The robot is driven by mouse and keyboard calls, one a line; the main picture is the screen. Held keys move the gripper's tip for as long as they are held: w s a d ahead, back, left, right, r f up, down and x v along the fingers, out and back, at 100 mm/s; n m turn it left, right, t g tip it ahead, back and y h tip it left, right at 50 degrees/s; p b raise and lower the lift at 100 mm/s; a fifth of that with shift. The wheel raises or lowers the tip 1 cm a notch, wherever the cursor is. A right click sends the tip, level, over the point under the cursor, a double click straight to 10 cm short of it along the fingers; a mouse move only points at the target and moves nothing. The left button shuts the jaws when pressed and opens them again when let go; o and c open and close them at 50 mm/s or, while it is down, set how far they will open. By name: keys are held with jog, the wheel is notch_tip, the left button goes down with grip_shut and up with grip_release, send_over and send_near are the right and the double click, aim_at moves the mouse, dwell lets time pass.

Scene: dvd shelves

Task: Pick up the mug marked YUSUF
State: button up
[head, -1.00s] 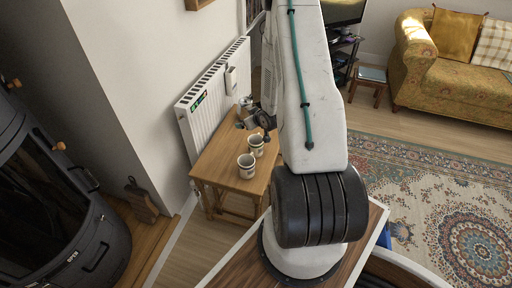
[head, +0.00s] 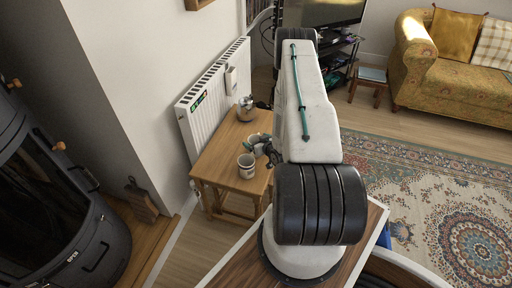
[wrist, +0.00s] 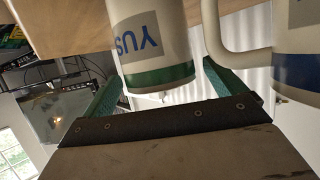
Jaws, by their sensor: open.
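The mug marked YUSUF (wrist: 150,45) is cream with a green band, and the letters "YUS" show in the wrist view, which looks upside down. My gripper (wrist: 163,97) is open, with a green finger on either side of this mug; I cannot tell whether they touch it. A second mug (wrist: 295,50) with a blue band and a cream handle stands close beside it. In the head view, my gripper (head: 268,150) is at the farther mug (head: 253,138), partly hiding it, and the nearer mug (head: 247,166) stands in front. Their markings are unreadable there.
The mugs stand on a small wooden table (head: 225,155) against a white radiator (head: 215,95). A metal pot (head: 246,108) stands at its far end. A dark stove (head: 45,200) is at the left. A patterned rug (head: 430,190) covers the floor at the right.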

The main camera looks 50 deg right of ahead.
jog(key=shift+x, duration=0.8)
jog(key=c, duration=1.3)
jog(key=shift+o, duration=0.2)
